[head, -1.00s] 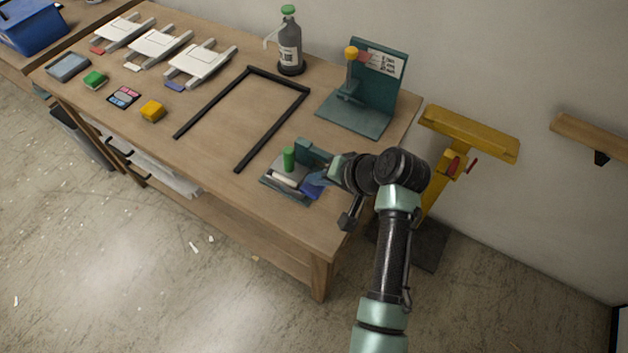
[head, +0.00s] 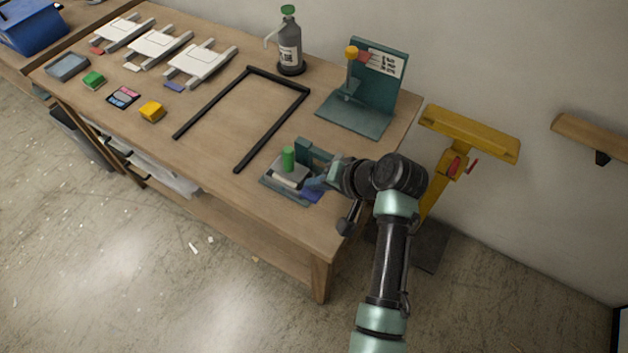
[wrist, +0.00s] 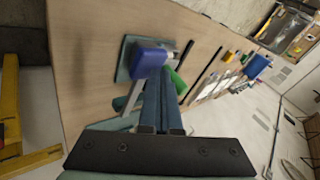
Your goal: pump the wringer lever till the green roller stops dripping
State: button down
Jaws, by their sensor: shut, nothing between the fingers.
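A small device on a teal base plate (head: 270,184) stands near the table's front right corner. It carries an upright green cylinder (head: 288,158), a pale horizontal piece (head: 290,179) and a blue block (head: 311,195). In the wrist view the blue block (wrist: 148,56) is just beyond the fingertips, with the green cylinder (wrist: 177,80) to the right. My gripper (head: 312,183) is shut and empty, its tips close over the device; I cannot tell if they touch. It also shows in the wrist view (wrist: 160,76). My arm hides the device's right side. No drips can be made out.
A teal stand (head: 378,82) with a yellow-knobbed post (head: 350,54) stands behind. A black open frame (head: 208,100) lies left of the device. A grey bottle (head: 290,50) is at the back. A yellow stand (head: 470,134) is right of the table.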

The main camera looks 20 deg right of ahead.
jog(key=shift+s+a+f+b, duration=0.15)
jog(key=shift+f+b, duration=0.15)
jog(key=shift+f, duration=0.35)
jog(key=shift+s+a+f+b, duration=0.15)
jog(key=shift+f+b, duration=0.1)
jog(key=shift+f, duration=0.4)
dwell(0.9)
jog(key=shift+w+r, duration=0.1)
dwell(0.4)
jog(key=shift+w+d+r+p, duration=0.15)
jog(key=shift+d+r+p, duration=0.05)
jog(key=shift+r+p, duration=0.6)
jog(key=shift+w+d+r+p, duration=0.25)
jog(key=shift+r+p, duration=0.4)
jog(key=shift+r, duration=0.4)
jog(key=shift+w+d+r+p, duration=0.1)
jog(key=shift+d+r+p, duration=0.1)
jog(key=shift+r+p, duration=0.6)
jog(key=shift+r, duration=0.25)
jog(key=r+p, duration=0.2)
jog(key=r, duration=0.1)
jog(key=d+r+p, duration=0.1)
jog(key=shift+w+r, duration=0.3)
jog(key=shift+w, duration=0.1)
